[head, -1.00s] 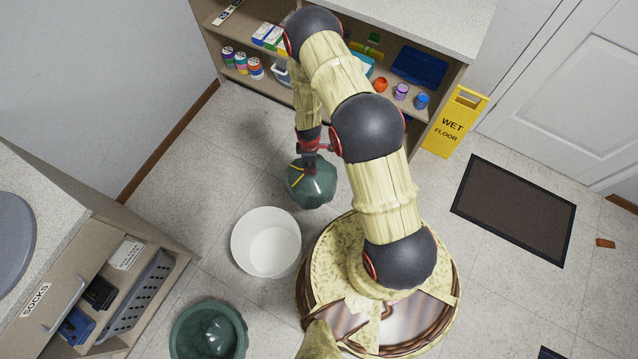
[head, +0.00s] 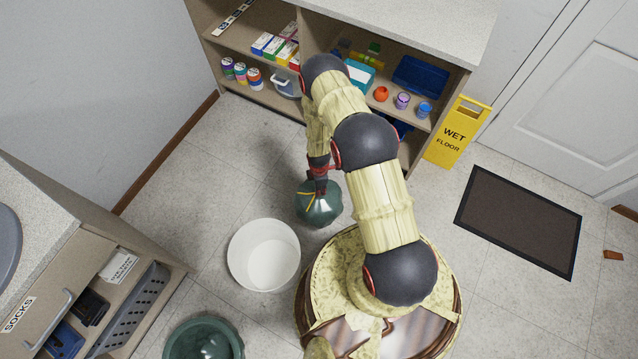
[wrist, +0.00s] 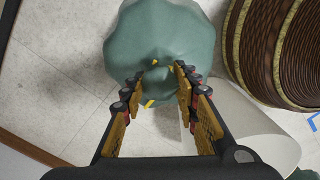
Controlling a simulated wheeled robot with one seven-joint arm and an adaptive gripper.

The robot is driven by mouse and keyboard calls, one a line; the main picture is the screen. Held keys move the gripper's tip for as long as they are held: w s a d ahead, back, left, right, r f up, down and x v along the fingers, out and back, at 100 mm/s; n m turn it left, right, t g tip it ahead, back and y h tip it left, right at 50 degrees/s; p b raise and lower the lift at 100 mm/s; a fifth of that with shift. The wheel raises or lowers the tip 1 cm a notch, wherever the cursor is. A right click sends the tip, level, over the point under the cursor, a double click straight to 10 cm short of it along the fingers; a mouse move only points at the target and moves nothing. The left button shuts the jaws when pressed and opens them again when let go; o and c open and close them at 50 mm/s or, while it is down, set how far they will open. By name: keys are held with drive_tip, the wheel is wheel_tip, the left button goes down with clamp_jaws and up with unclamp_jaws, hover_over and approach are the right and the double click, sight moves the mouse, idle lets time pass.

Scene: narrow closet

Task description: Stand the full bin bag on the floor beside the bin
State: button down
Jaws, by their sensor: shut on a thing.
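The full bin bag (head: 320,205) is dark green and rounded, with yellow ties at its top. My gripper (head: 319,182) is shut on its gathered neck from above; the fingers also show on it in the wrist view (wrist: 162,72). The bag hangs upright, close to the floor; I cannot tell whether its underside touches. A white round bin (head: 238,252), open and empty, stands just left of and nearer than the bag, with a gap between them. A dark green round container (head: 172,342) is partly cut off at the bottom left.
Shelves (head: 280,103) with boxes and cans stand behind the bag. A yellow wet-floor sign (head: 457,132) and a dark mat (head: 520,220) are at the right. A drawer cabinet (head: 50,230) is at the left. Floor between the bag and the left wall is clear.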

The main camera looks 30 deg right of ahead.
drive_tip(key=w+d+f+b, duration=0.1)
drive_tip(key=w+f, duration=0.1)
drive_tip(key=w+d+f+b, duration=0.1)
drive_tip(key=w+f, duration=0.1)
drive_tip(key=w+d+f+b, duration=0.1)
drive_tip(key=w+f, duration=0.2)
drive_tip(key=shift+d+b, duration=0.3)
drive_tip(key=shift+w+d+f+b, duration=0.15)
drive_tip(key=shift+f+b, duration=0.45)
drive_tip(key=shift+f, duration=1.15)
drive_tip(key=c, duration=1.3)
unclamp_jaws()
drive_tip(key=shift+c, duration=0.2)
